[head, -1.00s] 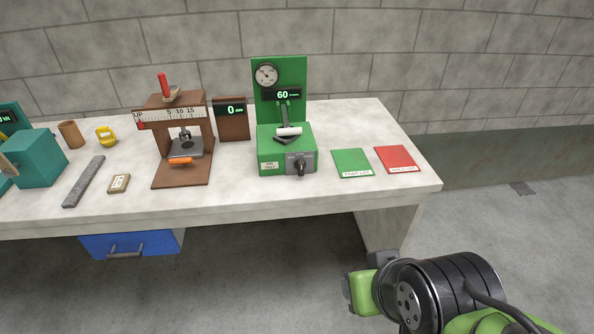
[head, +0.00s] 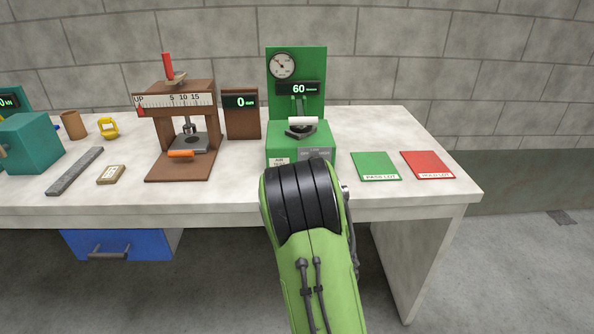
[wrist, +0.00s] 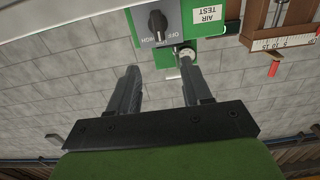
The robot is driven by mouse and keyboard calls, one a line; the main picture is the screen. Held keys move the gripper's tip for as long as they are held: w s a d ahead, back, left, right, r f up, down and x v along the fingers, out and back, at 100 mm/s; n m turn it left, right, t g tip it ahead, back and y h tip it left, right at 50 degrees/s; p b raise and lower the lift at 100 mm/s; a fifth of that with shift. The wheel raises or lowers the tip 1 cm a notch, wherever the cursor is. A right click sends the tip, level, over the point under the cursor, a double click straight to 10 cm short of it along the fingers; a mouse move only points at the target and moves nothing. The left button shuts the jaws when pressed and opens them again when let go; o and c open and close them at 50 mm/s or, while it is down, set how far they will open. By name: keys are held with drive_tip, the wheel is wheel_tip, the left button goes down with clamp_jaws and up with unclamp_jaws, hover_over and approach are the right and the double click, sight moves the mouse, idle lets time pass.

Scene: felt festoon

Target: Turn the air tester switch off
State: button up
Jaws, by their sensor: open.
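The green air tester (head: 296,85) stands on the bench, with a round gauge and a display reading 60. In the head view my arm covers its front, so its switch is hidden there. The wrist view is upside down and shows the dark rotary switch (wrist: 157,20) on a grey plate with OFF and HIGH lettering, beside the AIR TEST label (wrist: 209,14). I cannot tell exactly which mark the switch points at. My gripper (wrist: 158,64) is open and empty in the wrist view, its fingers apart from the switch, which shows beyond the gap between them.
A green pass card (head: 375,165) and a red card (head: 428,164) lie right of the tester. A brown press (head: 175,105) and a brown display block (head: 241,113) stand left. A white roll-like piece (head: 303,121) sits on the tester.

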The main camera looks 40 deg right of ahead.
drive_tip(key=p+x, duration=0.4)
drive_tip(key=p, duration=0.1)
drive_tip(key=p+x, duration=1)
drive_tip(key=p, duration=0.1)
drive_tip(key=shift+d+r, duration=0.15)
drive_tip(key=shift+r, duration=0.25)
drive_tip(key=shift+w+d+f+p, duration=0.25)
drive_tip(key=shift+w+d+p, duration=0.05)
drive_tip(key=shift+w+p, duration=0.2)
clamp_jaws()
